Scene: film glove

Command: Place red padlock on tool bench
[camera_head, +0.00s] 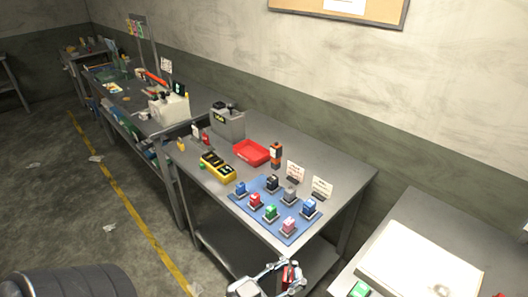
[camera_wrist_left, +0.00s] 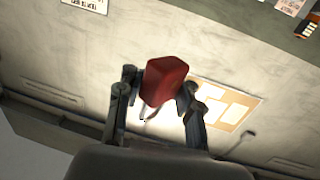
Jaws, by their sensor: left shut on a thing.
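My left gripper (camera_head: 277,278) is at the bottom of the head view, in front of the near edge of the grey bench (camera_head: 318,170). It is shut on a red padlock (camera_head: 288,276). The left wrist view shows the red padlock (camera_wrist_left: 165,82) between the two fingers of the left gripper (camera_wrist_left: 158,100), with the wall behind it. The padlock is in the air, apart from the bench top. Which bench the task calls the tool bench, I cannot tell. My right gripper is not in view.
A blue mat (camera_head: 240,207) on the bench holds several coloured padlocks. A red tray (camera_head: 251,152), a yellow box (camera_head: 217,167) and a grey machine (camera_head: 228,123) stand farther back. Another bench (camera_head: 130,105) stands at the far left. A table with a pale board (camera_head: 420,268) is at the right.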

